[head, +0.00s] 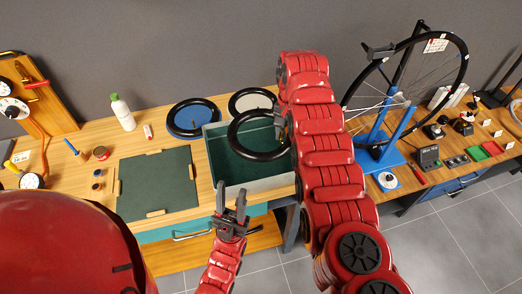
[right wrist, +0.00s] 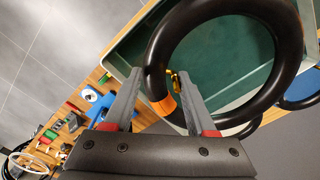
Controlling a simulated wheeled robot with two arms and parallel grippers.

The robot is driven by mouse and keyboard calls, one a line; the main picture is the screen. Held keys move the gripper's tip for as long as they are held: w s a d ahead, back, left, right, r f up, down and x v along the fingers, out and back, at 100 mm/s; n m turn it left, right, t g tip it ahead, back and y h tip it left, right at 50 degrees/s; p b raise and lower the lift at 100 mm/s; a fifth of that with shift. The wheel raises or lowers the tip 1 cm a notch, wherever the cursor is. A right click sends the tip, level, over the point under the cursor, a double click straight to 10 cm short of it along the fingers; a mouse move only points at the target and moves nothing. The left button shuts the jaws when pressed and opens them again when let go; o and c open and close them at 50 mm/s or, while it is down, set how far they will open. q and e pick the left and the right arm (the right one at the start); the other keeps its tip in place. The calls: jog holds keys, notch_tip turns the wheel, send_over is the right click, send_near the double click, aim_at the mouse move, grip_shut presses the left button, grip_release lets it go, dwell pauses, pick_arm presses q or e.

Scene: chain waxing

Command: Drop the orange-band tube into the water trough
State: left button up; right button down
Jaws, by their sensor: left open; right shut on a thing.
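My right gripper (right wrist: 161,78) is shut on a black ring-shaped tube (head: 258,156). The right wrist view shows an orange band (right wrist: 163,104) on the tube (right wrist: 285,75) between the fingers, with a small gold part beside it. The tube hangs over the water trough (head: 270,184), a grey-rimmed box with a dark green inside, also behind the tube in the right wrist view (right wrist: 232,68). I cannot tell whether it holds water. My right fingertips are mostly hidden in the head view. My left gripper (head: 231,212) is open and empty in front of the bench, below the trough.
Two other black tubes lie behind the trough, one on a blue disc (head: 190,119) and one on a pale disc (head: 252,101). A green mat (head: 155,185) lies left of the trough. A white bottle (head: 122,113) stands behind it. A wheel on a blue stand (head: 375,150) is at right.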

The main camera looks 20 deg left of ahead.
aim_at(286, 141)
notch_tip(286, 141, down, 5)
jog(key=shift+r+b, duration=0.1)
jog(key=shift+b, duration=0.45)
jog(key=shift+c, duration=0.7)
grip_release()
notch_tip(286, 141, up, 9)
jog(key=b, duration=0.4)
jog(key=shift+d, duration=0.1)
notch_tip(286, 141, up, 8)
jog(key=p, duration=0.8)
jog(key=shift+r, duration=0.2)
